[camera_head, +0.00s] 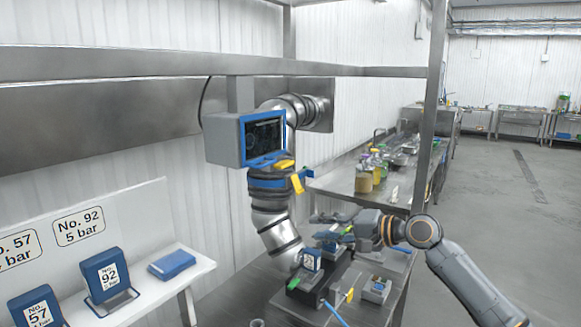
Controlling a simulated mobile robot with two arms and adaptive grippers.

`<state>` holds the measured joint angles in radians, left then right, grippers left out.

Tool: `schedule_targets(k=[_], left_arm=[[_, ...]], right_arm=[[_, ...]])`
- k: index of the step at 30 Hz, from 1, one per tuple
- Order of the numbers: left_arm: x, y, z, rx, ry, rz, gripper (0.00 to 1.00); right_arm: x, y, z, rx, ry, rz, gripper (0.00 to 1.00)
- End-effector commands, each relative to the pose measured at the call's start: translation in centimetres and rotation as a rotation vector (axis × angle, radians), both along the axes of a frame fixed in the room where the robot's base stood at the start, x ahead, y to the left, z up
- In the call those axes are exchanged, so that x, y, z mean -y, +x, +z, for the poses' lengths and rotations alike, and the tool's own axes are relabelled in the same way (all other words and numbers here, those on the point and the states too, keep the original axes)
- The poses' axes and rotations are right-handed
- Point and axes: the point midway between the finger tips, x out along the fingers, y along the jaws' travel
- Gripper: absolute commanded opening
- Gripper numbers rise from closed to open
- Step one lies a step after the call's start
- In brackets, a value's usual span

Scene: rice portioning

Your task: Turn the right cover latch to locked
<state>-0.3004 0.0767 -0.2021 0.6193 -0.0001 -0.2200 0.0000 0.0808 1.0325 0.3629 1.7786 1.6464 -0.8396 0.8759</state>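My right gripper (335,228) reaches in from the right over the dark device on the steel table (345,312). Its fingers point left, just above the device. The fingers are small and overlap dark and green parts, so I cannot tell whether they are open, shut or touching anything. The dark device (335,276) carries a blue-framed white label (312,260). No cover latch can be told apart with certainty. Yellow parts (298,183) sit beside a blue band (265,183) on the steel pipe, clear of my gripper. My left gripper is not in view.
A monitor (262,138) hangs above left of the gripper. A steel post (430,110) and crossbar (200,62) frame the station. A small grey box (376,290) stands right of the device. Blue No. 57 and No. 92 holders (104,275) stand on the white shelf at left.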

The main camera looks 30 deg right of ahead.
Motion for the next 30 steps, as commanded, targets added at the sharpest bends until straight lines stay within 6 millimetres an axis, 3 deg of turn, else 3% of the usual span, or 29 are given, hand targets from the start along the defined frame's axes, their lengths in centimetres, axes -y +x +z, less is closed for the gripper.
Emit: schedule_targets(k=[1,3,6,8,17,30], left_arm=[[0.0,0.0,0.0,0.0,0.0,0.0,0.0],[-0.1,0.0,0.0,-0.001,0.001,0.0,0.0],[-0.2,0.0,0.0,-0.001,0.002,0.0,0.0],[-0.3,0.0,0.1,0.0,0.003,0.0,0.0],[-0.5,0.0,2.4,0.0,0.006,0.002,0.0],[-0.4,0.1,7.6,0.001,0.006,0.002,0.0]], right_arm=[[1.5,0.2,3.8,0.044,0.068,-0.025,0.32],[2.8,0.1,7.6,0.088,0.152,-0.044,0.32],[3.9,-0.2,10.8,0.127,0.228,-0.056,0.32],[4.1,-0.2,11.8,0.139,0.251,-0.059,0.32],[3.2,2.2,12.7,0.145,0.261,-0.058,0.32],[0.1,9.5,12.7,0.143,0.262,-0.058,0.32]])
